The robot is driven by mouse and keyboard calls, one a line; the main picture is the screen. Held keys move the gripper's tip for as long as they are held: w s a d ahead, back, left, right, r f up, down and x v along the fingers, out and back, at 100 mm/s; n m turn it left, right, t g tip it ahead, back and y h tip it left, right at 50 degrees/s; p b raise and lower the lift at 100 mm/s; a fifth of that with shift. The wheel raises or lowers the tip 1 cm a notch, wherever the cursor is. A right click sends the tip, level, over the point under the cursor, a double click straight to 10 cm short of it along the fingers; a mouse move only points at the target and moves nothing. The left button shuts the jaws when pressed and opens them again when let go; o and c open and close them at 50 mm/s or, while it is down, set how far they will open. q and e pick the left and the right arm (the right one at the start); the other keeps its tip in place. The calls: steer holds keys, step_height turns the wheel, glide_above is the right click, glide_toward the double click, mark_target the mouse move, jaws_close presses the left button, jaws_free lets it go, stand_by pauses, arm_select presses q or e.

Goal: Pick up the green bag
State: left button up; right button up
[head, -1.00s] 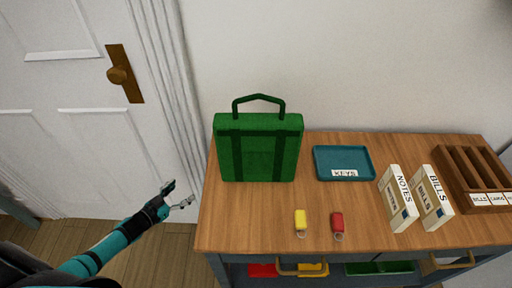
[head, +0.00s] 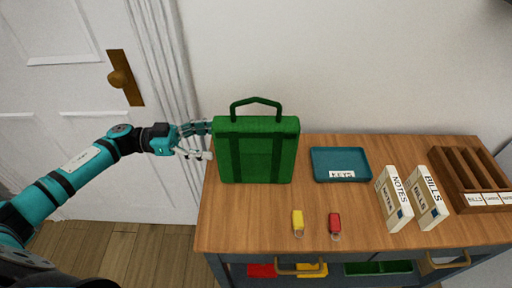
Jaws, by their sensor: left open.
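The green bag (head: 256,151) stands upright at the left end of the wooden table, near the wall, with its handle (head: 256,104) raised in a loop on top. My left gripper (head: 211,141) is open at the bag's upper left side, fingers pointing right toward it. One finger is close to the bag's top left corner and the other is lower, in front of the left edge. I cannot tell whether they touch it. My right gripper is not in view.
On the table (head: 255,214) are a teal KEYS tray (head: 340,164), a yellow key tag (head: 298,222), a red key tag (head: 335,223), NOTES (head: 394,198) and BILLS (head: 428,197) boxes and a wooden sorter (head: 470,178). A white door (head: 60,90) is at left.

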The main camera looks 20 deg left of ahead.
mark_target(238, 142)
arm_select(q)
steer(key=x, duration=0.2)
steer(key=shift+w+d, duration=0.1)
steer(key=shift+d, duration=0.25)
steer(key=p+x, duration=0.2)
steer(key=x, duration=0.2)
steer(key=shift+d+f, duration=0.1)
steer(key=shift+f, duration=0.1)
steer(key=shift+w+d+f, duration=0.1)
steer(key=shift+d, duration=0.4)
steer(key=c, duration=1.1)
steer(key=shift+a, duration=0.1)
steer(key=shift+c, duration=1.2)
